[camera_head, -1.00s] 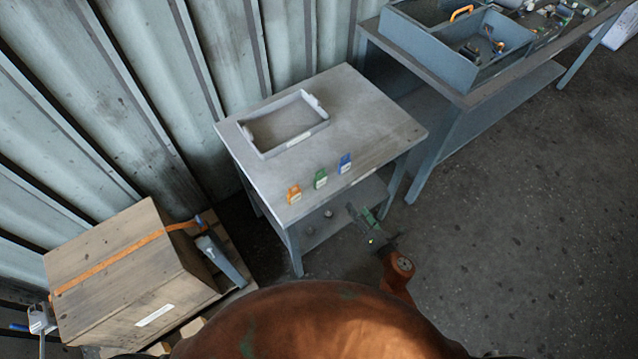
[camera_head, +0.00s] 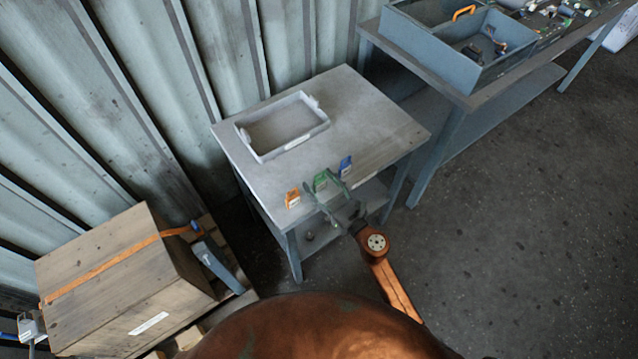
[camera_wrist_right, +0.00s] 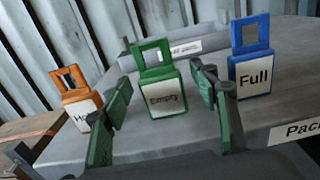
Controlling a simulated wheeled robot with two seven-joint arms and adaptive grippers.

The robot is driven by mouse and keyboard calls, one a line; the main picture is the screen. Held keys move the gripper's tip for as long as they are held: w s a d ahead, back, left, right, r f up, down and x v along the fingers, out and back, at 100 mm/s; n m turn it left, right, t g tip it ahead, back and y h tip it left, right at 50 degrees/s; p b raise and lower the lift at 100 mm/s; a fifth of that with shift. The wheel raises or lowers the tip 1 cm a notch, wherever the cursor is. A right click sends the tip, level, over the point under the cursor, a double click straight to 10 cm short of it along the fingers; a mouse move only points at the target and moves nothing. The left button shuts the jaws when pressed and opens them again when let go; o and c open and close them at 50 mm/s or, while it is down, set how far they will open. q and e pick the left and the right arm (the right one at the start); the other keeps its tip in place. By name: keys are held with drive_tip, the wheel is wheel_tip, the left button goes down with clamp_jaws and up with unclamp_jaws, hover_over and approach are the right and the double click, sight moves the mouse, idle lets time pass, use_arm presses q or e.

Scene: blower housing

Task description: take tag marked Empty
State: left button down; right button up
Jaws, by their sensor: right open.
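The green tag (camera_wrist_right: 163,98), marked "Empty", stands upright on the small grey table (camera_head: 372,118) near its front edge. In the head view the green tag (camera_head: 320,181) is the middle one of three. My right gripper (camera_head: 322,190) is open at the table's front edge, and in the right wrist view its two fingers (camera_wrist_right: 163,90) are spread with the green tag between them in the picture. I cannot tell how far the fingers reach past the tag; no contact shows.
An orange tag (camera_head: 293,199), its label partly hidden, stands left of the green one. A blue tag (camera_head: 346,166) marked "Full" stands to the right. A grey tray (camera_head: 258,152) lies behind them. A wooden crate (camera_head: 120,275) stands at left, a workbench (camera_head: 455,85) at upper right.

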drive_tip(key=shift+w, duration=0.1)
drive_tip(key=c, duration=1.1)
drive_tip(key=shift+o, duration=0.2)
